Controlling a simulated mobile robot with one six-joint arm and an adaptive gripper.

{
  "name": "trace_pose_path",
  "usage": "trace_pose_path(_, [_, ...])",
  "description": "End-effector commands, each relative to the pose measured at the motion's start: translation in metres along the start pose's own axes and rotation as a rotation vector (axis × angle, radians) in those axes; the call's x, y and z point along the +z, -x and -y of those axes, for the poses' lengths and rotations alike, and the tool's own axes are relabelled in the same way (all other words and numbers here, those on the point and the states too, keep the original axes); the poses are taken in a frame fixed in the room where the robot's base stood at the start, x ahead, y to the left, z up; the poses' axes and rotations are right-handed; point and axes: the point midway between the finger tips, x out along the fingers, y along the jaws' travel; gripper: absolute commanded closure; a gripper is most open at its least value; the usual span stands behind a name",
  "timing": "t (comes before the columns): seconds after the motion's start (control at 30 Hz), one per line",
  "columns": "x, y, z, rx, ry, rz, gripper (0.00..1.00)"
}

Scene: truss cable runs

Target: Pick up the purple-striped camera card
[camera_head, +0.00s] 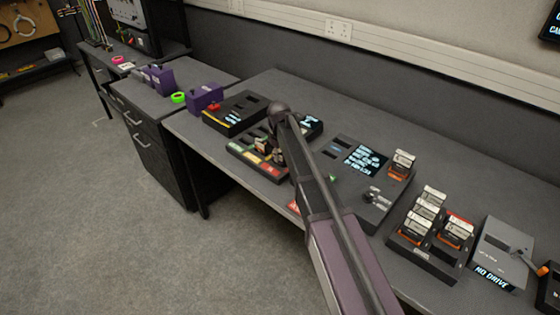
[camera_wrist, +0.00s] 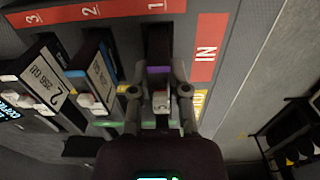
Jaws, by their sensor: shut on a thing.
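In the wrist view, my gripper (camera_wrist: 158,91) is shut on the purple-striped camera card (camera_wrist: 158,71), with one finger on each side. The purple stripe and a pale end piece show between the fingers. The card is at the bay beside the red "IN" strip; I cannot tell whether it is seated or lifted. In the head view, my arm hides most of the gripper and the card, over the rack with coloured labels (camera_head: 258,161).
Two other cards (camera_wrist: 101,75) (camera_wrist: 45,75) stand in neighbouring bays, close to my left finger. In the head view, a grey reader with a screen (camera_head: 345,178), a tray of several cards (camera_head: 424,262) and a "NO DRIVE" box (camera_head: 497,240) stand to the right.

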Motion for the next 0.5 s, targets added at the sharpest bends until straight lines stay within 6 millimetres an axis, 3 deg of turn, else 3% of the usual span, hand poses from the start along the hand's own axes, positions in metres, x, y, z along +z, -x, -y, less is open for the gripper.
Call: trace_pose_path(0.5, [0.0001,0.0090,-0.0002,0.000,0.000,0.000,1.00])
